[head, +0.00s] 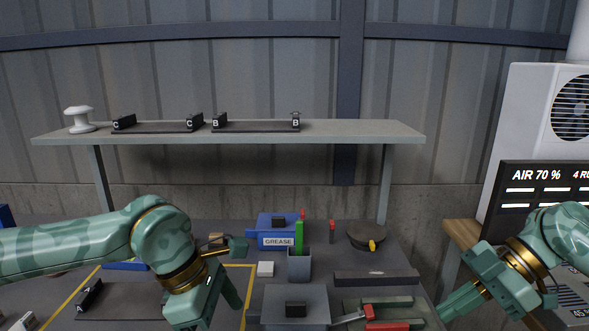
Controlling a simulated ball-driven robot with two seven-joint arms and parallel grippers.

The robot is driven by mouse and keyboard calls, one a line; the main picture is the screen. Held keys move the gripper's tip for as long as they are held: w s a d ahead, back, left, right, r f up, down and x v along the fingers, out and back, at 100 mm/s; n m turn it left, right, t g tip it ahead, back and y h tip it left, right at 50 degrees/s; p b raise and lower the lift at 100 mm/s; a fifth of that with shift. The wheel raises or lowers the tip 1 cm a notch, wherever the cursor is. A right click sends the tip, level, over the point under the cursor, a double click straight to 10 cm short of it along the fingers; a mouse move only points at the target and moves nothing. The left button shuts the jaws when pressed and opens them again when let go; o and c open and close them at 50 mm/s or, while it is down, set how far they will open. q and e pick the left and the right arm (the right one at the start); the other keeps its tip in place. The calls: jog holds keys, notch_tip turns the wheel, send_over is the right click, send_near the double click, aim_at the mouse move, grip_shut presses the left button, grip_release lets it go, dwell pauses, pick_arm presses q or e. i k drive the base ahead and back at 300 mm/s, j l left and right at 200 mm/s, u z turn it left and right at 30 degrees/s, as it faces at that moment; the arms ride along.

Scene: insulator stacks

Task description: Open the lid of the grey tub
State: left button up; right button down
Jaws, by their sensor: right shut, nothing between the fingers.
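The grey tub (295,327) stands at the bottom middle of the bench, partly cut off by the picture's edge. Its flat grey lid (275,302) lies on top, with a black block-like knob (296,309) in its middle. My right gripper (446,308) is shut and empty, to the right of the tub and apart from it. My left gripper (236,270) is left of the tub, above the bench.
A blue GREASE tub (278,241) and a grey holder (300,265) with a green item stand behind the grey tub. A tray (385,305) with red-handled tools lies right of it. A raised shelf (350,133) spans the back.

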aim_at(282, 304)
jog(key=k, duration=1.1)
